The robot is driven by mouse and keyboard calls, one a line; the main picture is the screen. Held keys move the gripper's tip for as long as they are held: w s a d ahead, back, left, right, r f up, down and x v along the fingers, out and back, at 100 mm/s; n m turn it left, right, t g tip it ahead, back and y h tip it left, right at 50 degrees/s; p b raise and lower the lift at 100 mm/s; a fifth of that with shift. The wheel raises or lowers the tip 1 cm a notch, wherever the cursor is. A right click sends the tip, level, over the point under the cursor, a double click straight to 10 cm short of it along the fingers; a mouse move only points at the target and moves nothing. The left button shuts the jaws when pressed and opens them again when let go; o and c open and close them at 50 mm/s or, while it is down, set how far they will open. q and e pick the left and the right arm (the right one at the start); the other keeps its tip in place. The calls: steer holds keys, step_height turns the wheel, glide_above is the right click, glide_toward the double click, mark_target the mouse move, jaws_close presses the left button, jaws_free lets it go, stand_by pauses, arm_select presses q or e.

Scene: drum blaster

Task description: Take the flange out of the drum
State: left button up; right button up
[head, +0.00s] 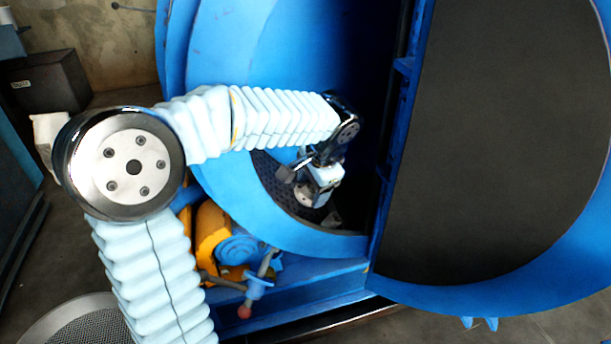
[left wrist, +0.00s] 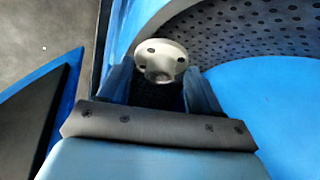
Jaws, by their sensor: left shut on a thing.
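The flange (left wrist: 161,57), a pale metal disc with a hub and small bolt holes, sits between the fingers of my left gripper in the left wrist view. My left gripper (head: 308,196) is inside the mouth of the blue drum (head: 240,203), above its dark perforated lining, and is shut on the flange. In the head view the flange (head: 305,194) shows as a small grey shape, partly hidden by the gripper. I cannot tell whether it touches the lining. My right gripper is not in view.
The drum's open door (head: 500,140), blue-rimmed with a dark face, stands at the right. Below the opening are a blue ledge (head: 320,285), an orange part (head: 211,232) and a rod with a red knob (head: 244,312). A dark box (head: 48,82) stands at the back left.

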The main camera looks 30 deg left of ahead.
arm_select(q)
steer(key=s+d+b, duration=0.1)
steer(key=s+d, duration=1.6)
steer(key=d, duration=0.3)
steer(key=shift+b, duration=0.35)
